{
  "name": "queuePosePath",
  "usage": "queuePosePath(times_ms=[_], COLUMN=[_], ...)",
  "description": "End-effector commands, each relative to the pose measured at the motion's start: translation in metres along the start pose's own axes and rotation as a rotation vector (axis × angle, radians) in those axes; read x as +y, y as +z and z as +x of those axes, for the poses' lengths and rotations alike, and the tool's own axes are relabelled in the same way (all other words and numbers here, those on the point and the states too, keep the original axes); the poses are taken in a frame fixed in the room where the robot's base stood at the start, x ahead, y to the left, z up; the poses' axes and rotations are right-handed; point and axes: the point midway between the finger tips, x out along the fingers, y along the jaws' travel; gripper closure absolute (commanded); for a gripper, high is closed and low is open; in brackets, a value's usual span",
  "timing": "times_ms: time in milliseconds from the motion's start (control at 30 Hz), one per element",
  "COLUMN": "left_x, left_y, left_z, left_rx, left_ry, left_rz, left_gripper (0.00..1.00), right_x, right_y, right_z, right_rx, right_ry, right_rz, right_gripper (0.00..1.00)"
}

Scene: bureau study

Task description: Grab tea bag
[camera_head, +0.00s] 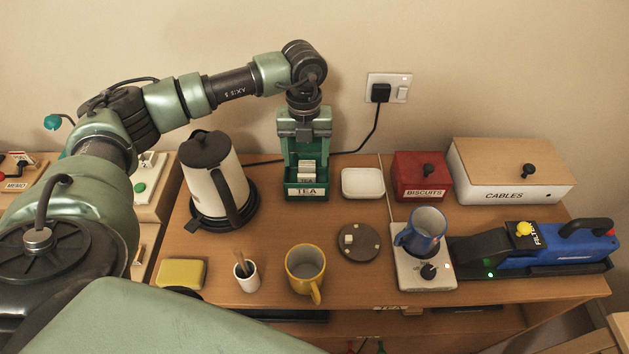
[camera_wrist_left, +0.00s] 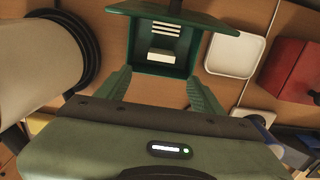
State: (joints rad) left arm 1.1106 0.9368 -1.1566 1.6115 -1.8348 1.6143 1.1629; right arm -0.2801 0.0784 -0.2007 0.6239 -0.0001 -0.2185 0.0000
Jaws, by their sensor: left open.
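The green tea box (camera_head: 307,193), labelled TEA, stands open on the desk near the wall, and its box rim (camera_wrist_left: 193,68) shows in the left wrist view. Pale tea bags (camera_head: 307,169) stand inside; in the left wrist view several white edges sit in a row, with a pale tea bag (camera_wrist_left: 160,55) apart from them. My left gripper (camera_head: 304,142) is above the box, pointing down. In the left wrist view its two green fingers (camera_wrist_left: 160,77) are spread, with nothing between them. My right gripper is not in view.
A kettle (camera_head: 214,180) stands left of the box; a white dish (camera_head: 363,183) and a red biscuit tin (camera_head: 420,178) stand right. A yellow mug (camera_head: 304,270), a small pot (camera_head: 246,277) and a round coaster (camera_head: 358,243) are in front. A blue mug (camera_head: 427,228) stands further right.

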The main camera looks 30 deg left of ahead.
Motion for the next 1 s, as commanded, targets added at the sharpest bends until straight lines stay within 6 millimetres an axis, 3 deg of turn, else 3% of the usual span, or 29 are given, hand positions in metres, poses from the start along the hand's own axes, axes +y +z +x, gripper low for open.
queuePosePath(times_ms=[100, 233, 700, 1000], left_x=[0.001, 0.001, 0.005, 0.005], left_y=[0.001, 0.0, 0.002, 0.003], left_z=[0.016, 0.024, 0.084, 0.093], left_rx=[-0.001, 0.0, 0.002, -0.001], left_ry=[0.002, 0.003, 0.002, 0.0], left_rz=[-0.002, -0.001, 0.0, 0.0], left_gripper=[0.33, 0.33, 0.33, 0.33], right_x=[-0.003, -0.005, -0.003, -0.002], right_y=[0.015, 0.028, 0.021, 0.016], right_z=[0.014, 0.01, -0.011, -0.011], right_rx=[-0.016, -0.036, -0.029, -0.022], right_ry=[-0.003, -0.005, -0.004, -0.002], right_rz=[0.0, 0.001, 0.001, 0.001], right_gripper=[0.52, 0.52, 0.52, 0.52])
